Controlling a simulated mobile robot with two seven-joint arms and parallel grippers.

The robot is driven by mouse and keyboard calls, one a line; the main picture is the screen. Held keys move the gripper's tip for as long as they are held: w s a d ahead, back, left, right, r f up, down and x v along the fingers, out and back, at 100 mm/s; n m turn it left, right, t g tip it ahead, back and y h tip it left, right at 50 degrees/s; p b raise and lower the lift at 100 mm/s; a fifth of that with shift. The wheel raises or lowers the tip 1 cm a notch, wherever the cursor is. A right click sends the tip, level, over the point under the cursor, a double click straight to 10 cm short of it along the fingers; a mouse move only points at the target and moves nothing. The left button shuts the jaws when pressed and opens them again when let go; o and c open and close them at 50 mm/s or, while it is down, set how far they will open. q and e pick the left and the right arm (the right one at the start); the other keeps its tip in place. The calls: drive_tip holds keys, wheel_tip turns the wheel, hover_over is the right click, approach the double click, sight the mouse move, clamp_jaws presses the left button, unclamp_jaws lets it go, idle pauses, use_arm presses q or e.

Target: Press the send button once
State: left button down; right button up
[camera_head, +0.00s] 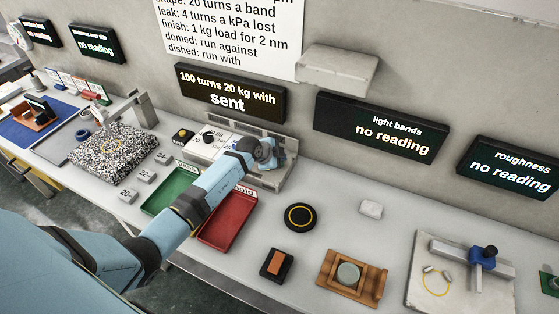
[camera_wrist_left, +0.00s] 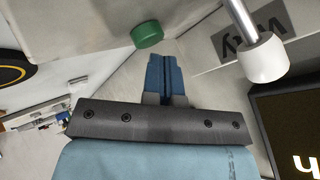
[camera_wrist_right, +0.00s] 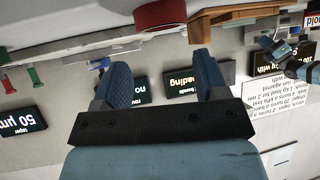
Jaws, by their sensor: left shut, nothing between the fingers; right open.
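A green round button (camera_wrist_left: 147,34), which I take for the send button, sits on a pale panel in the left wrist view. My left gripper (camera_wrist_left: 165,60) is shut and empty, its blue fingertips just beside the button; I cannot tell whether they touch. In the head view my left gripper (camera_head: 266,152) is at the grey machine (camera_head: 278,178) on the bench, and the button is hidden there. The display (camera_head: 230,96) above reads "100 turns 20 kg with sent". My right gripper (camera_wrist_right: 163,80) is open and empty, seen only in its wrist view.
A white knob on a rod (camera_wrist_left: 263,60) stands close to my left fingers. Green (camera_head: 170,190) and red (camera_head: 230,218) trays lie under my left arm. A speckled block (camera_head: 115,153) is left; a black disc (camera_head: 300,216) and wooden holder (camera_head: 350,278) are right.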

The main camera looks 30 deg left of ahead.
use_arm(q)
drive_tip(key=shift+r, duration=0.4)
use_arm(e)
drive_tip(key=shift+r, duration=0.6)
use_arm(q)
drive_tip(key=shift+p, duration=0.3)
wheel_tip(320, 180, up, 5)
drive_tip(key=p, duration=0.5)
drive_tip(key=shift+r+p, duration=0.1)
drive_tip(key=shift+p, duration=0.3)
use_arm(e)
wheel_tip(320, 180, up, 6)
drive_tip(key=shift+f, duration=0.1)
drive_tip(key=shift+f, duration=0.2)
